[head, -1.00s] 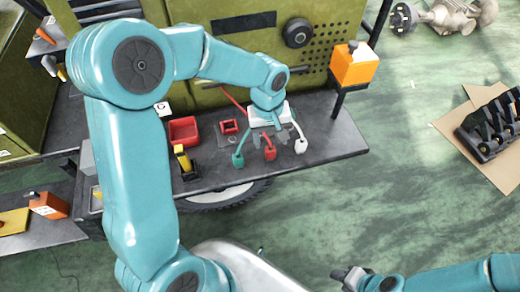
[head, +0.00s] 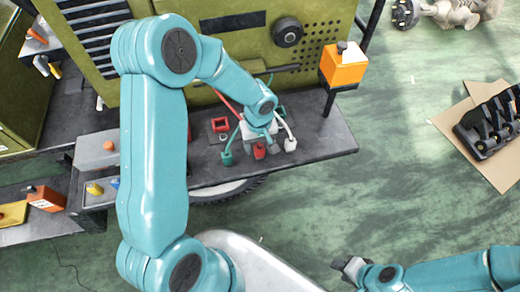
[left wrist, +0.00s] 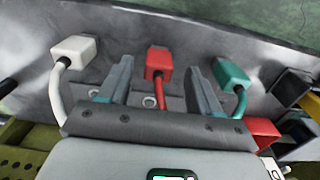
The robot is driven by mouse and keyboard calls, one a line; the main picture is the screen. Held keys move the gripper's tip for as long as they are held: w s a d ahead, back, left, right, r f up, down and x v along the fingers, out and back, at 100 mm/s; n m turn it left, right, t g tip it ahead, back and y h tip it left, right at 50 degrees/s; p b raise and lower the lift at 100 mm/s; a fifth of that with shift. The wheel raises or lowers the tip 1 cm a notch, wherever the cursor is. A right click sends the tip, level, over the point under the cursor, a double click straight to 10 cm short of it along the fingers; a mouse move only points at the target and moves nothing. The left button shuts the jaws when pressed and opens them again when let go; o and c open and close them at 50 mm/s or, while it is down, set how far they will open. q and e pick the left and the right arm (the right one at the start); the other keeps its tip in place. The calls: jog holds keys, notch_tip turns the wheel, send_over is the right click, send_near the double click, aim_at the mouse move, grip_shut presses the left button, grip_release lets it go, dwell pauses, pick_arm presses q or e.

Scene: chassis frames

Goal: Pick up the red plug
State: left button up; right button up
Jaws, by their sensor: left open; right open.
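The red plug (head: 259,151) is at the front of the dark bench shelf, between a green plug (head: 227,158) and a white plug (head: 290,144). My left gripper (head: 260,143) is open just above and behind it. In the left wrist view the red plug (left wrist: 158,62) stands between my two spread fingers (left wrist: 160,80), with a gap on each side. The white plug (left wrist: 73,50) and green plug (left wrist: 232,74) lie outside the fingers. My right gripper (head: 348,268) is open and empty at the lower right, away from the bench.
An orange box (head: 343,64) stands on a post at the shelf's right end. A small red square fitting (head: 220,125) is on the shelf behind the plugs. The green machine panel (head: 235,45) rises at the back.

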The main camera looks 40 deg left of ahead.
pick_arm(q)
notch_tip(320, 180, down, 3)
jog(key=shift+w+r, duration=0.15)
jog(key=shift+r, duration=0.1)
jog(key=c, duration=1)
jog(key=shift+c, duration=0.2)
